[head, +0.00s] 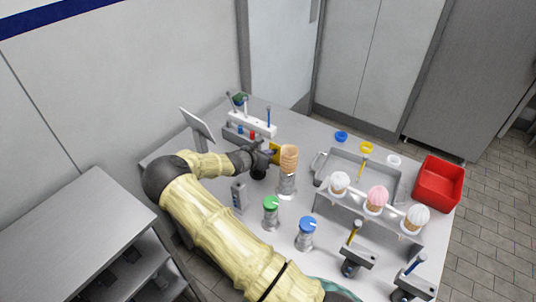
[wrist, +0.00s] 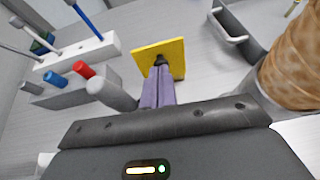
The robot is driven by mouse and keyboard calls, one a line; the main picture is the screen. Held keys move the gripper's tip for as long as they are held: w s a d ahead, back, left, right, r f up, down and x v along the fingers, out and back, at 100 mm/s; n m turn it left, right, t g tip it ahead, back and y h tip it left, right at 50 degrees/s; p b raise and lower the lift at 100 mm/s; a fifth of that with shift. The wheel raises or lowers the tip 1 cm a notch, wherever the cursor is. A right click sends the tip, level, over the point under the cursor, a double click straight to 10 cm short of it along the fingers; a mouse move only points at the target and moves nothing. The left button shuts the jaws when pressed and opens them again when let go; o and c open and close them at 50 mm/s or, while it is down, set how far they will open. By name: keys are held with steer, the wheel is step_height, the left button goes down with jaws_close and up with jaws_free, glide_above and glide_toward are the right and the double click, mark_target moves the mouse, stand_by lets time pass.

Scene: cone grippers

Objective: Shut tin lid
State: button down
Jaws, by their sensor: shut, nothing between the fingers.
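No tin is plain to see. A pale flat panel (head: 197,125) stands tilted up at the back left of the table; I cannot tell whether it is a tin's raised lid, and my arm hides part of what is below it. My gripper (head: 268,155) is over the back middle of the table, just left of the stacked cones (head: 288,157). In the wrist view its two purple-grey fingers (wrist: 157,84) are together. A yellow square plate (wrist: 176,52) with a dark knob shows right at the fingertips; I cannot tell whether they touch.
A rack (head: 252,123) with upright tools stands behind my gripper. Green-capped (head: 270,215) and blue-capped (head: 306,235) jars stand in front. A cone rack (head: 350,209), metal tray (head: 398,187) and red bin (head: 438,183) fill the right. A small grey block (head: 238,196) stands near my arm.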

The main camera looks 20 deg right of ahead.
steer(key=shift+r, duration=0.5)
steer(key=r+p+v, duration=0.1)
steer(key=p+v, duration=0.5)
steer(key=v, duration=0.4)
steer(key=shift+w+d+r, duration=0.15)
steer(key=shift+d+r, duration=0.05)
steer(key=shift+d, duration=0.1)
steer(key=c, duration=2.2)
jaws_free()
